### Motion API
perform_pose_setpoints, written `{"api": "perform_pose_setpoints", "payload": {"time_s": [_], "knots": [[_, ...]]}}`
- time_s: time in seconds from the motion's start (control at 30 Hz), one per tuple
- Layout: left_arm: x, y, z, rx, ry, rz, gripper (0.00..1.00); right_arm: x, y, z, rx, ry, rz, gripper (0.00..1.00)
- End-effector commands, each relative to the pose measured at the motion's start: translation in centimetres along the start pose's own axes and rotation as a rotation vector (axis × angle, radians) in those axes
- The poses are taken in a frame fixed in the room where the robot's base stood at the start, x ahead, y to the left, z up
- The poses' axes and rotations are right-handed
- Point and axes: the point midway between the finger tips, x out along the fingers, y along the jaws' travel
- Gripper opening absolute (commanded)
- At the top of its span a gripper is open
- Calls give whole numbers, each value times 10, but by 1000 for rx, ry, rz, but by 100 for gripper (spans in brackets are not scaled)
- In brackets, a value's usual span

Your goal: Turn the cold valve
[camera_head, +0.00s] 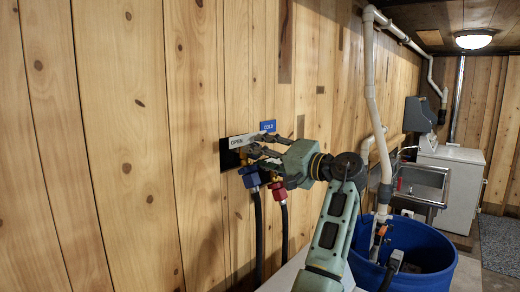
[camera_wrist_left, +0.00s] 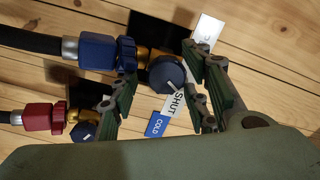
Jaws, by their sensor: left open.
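The cold valve has a blue body (camera_head: 250,178) on the plank wall, and in the left wrist view its blue body (camera_wrist_left: 98,52) leads to a round dark blue knob (camera_wrist_left: 166,73) with a white pointer line. A blue COLD label (camera_head: 267,126) and an OPEN plate (camera_head: 239,140) are by it; a SHUT plate (camera_wrist_left: 178,104) shows in the wrist view. My left gripper (camera_head: 268,147) is open in front of the valve. In the wrist view the knob appears between its fingers (camera_wrist_left: 163,95), closer to the right one; contact cannot be told. My right gripper is not in view.
A red valve (camera_head: 278,190) with its own dark knob (camera_wrist_left: 83,130) is right beside the blue one. Dark hoses (camera_head: 258,230) hang below both. A blue barrel (camera_head: 425,260), white pipe (camera_head: 371,90) and metal sink (camera_head: 425,182) stand to the right.

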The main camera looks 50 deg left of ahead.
Motion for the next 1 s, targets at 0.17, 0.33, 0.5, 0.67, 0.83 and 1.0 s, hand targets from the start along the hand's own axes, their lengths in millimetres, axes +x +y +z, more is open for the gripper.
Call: {"api": "perform_pose_setpoints", "payload": {"time_s": [0.17, 0.33, 0.5, 0.67, 0.83, 1.0], "knots": [[6, 0, 0, 0, 1, 0, 43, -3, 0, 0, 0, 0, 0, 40], [6, 1, 0, 0, 1, 0, 43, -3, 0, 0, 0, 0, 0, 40], [6, 1, 0, 1, 1, 0, 29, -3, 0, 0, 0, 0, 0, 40], [6, 1, 0, 1, 0, 2, 15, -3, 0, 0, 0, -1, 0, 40], [6, 2, 1, 3, -1, 3, 3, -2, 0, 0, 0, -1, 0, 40], [6, 4, 2, -10, -2, 5, 3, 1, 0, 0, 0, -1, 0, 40]]}}
